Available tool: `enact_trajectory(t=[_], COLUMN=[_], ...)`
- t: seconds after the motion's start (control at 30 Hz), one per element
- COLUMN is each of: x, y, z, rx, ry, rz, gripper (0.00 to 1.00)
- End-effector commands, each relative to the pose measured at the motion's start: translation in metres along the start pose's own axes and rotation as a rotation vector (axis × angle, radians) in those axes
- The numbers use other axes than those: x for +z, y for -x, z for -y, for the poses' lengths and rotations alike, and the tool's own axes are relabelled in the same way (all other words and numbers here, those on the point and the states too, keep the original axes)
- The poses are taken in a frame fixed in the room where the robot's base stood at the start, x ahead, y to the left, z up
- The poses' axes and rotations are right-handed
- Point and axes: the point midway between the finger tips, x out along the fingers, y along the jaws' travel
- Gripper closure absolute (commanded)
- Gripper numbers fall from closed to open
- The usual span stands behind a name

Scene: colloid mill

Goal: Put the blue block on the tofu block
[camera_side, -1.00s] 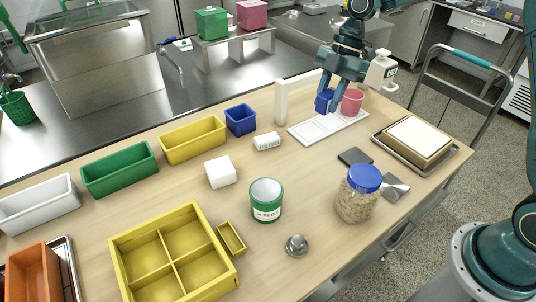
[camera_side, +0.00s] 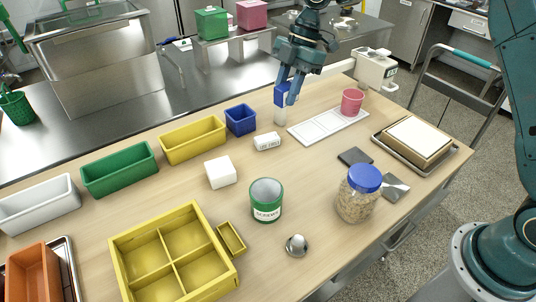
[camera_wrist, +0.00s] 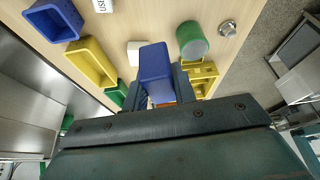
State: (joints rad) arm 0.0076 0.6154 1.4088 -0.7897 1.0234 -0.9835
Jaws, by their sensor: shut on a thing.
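My gripper (camera_side: 288,92) is shut on the blue block (camera_side: 280,96) and holds it in the air, in front of a white upright post in the side view. In the wrist view the blue block (camera_wrist: 155,66) stands out between the fingers. A plain white block (camera_side: 220,172), which looks like the tofu block, rests on the table to the left of and nearer than my gripper. It also shows in the wrist view (camera_wrist: 133,50), partly hidden behind the blue block. Nothing is on top of it.
A labelled white block (camera_side: 267,142) lies between my gripper and the white block. Blue (camera_side: 240,119), yellow (camera_side: 192,139) and green (camera_side: 119,168) bins line the back edge. A green can (camera_side: 266,200) and a lidded jar (camera_side: 359,196) stand nearer. A pink cup (camera_side: 352,101) stands on the white tray (camera_side: 312,131).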

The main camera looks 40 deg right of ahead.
Motion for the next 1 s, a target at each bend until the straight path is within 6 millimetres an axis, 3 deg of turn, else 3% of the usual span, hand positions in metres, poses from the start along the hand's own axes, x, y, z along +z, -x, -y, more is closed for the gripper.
enact_trajectory(t=[0.2, 0.5, 0.7, 1.0], x=[-0.057, -0.127, -0.151, -0.156], y=[-0.011, -0.025, -0.030, -0.032], z=[-0.029, -0.048, -0.051, -0.051], rx=[0.015, 0.034, 0.042, 0.042], ry=[-0.029, -0.075, -0.094, -0.099], rz=[0.001, -0.005, -0.009, -0.010], gripper=[0.96, 0.96, 0.96, 0.96])
